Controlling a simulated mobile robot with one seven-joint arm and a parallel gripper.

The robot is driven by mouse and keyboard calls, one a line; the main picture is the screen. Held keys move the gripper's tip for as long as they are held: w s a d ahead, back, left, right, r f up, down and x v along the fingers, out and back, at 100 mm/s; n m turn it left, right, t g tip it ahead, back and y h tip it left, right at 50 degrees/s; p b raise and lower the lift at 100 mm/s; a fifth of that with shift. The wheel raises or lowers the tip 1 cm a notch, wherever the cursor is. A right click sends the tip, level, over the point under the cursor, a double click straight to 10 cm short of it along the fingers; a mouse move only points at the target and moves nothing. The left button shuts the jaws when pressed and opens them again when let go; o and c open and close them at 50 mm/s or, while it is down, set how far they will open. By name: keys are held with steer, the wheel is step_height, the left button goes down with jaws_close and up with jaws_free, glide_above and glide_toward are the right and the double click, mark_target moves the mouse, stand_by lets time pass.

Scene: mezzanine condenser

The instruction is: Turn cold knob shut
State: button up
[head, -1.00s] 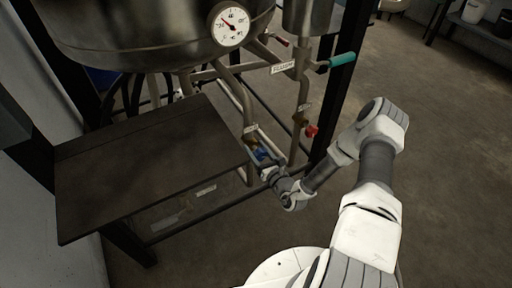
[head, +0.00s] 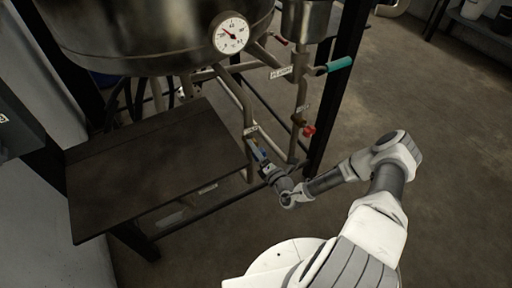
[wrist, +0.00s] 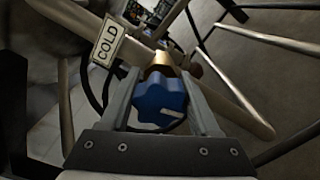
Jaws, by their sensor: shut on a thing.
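The cold knob (wrist: 158,100) is a blue lobed handle with a pale line on its face, on a brass valve stem (wrist: 160,66). A COLD label (wrist: 107,40) hangs on the pipe up and left of it in the wrist view. My gripper (wrist: 160,108) has one finger on each side of the knob and is shut on it. In the head view my gripper (head: 261,164) reaches the pipes beside the dark table, and only a little blue of the knob (head: 263,153) shows there.
A steel tank with a dial gauge (head: 230,33) stands above. A dark table (head: 150,170) is at left. Open floor (head: 440,150) lies at right.

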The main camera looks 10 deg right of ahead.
steer(key=shift+m, duration=1.2)
steer(key=o, duration=1.4)
steer(key=shift+c, duration=0.2)
steer(key=shift+s, duration=0.1)
